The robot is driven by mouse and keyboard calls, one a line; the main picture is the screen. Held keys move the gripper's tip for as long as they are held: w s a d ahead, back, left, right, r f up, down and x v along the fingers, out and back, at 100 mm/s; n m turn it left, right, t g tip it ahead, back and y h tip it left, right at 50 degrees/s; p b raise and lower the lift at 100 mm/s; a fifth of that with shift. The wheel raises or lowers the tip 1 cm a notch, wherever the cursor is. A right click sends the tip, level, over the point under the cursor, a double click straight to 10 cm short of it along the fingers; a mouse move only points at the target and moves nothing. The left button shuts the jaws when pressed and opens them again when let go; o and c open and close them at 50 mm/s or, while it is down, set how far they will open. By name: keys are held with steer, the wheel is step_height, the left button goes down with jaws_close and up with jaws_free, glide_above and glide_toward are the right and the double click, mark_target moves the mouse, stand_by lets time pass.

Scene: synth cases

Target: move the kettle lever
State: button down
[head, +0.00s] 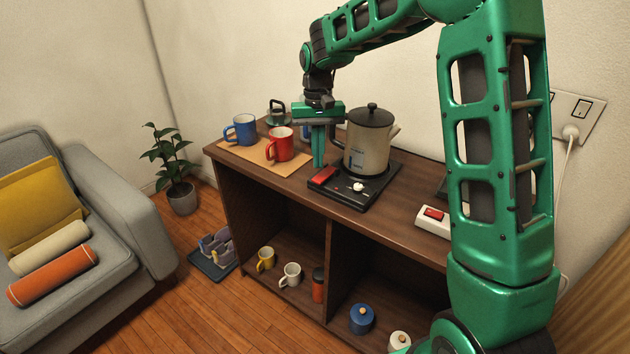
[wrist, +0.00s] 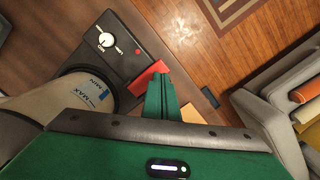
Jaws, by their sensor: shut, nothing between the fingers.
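The kettle (head: 366,145) is grey with a black lid and stands upright on a black base (head: 376,193) on the cabinet top. The red lever (head: 322,175) is at the base's left front corner, and a white dial (head: 358,187) is to its right. My gripper (head: 318,164) points down with its green fingers together and empty, just behind the lever. The wrist view shows the fingers (wrist: 161,98) right beside the red lever (wrist: 149,78); I cannot tell whether they touch it. The kettle (wrist: 72,96) is partly hidden by my gripper there.
A blue mug (head: 240,131) and a red mug (head: 280,146) stand left of my gripper on a tan mat (head: 254,160). A white box with a red switch (head: 433,215) lies to the right. The cabinet's front edge is clear near the base.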

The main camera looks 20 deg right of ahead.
mark_target(318, 178)
steer(key=shift+s+f, duration=0.15)
steer(key=shift+f, duration=1.35)
steer(key=shift+f, duration=0.7)
steer(key=shift+w+d+r, duration=0.15)
steer(key=shift+w+r, duration=0.15)
steer(key=shift+w, duration=0.45)
steer(key=shift+w+d+r, duration=0.1)
steer(key=shift+w+r, duration=0.15)
steer(key=shift+w, duration=0.5)
step_height(318, 178, up, 11)
steer(key=w, duration=0.1)
steer(key=shift+f, duration=0.15)
steer(key=shift+d, duration=0.15)
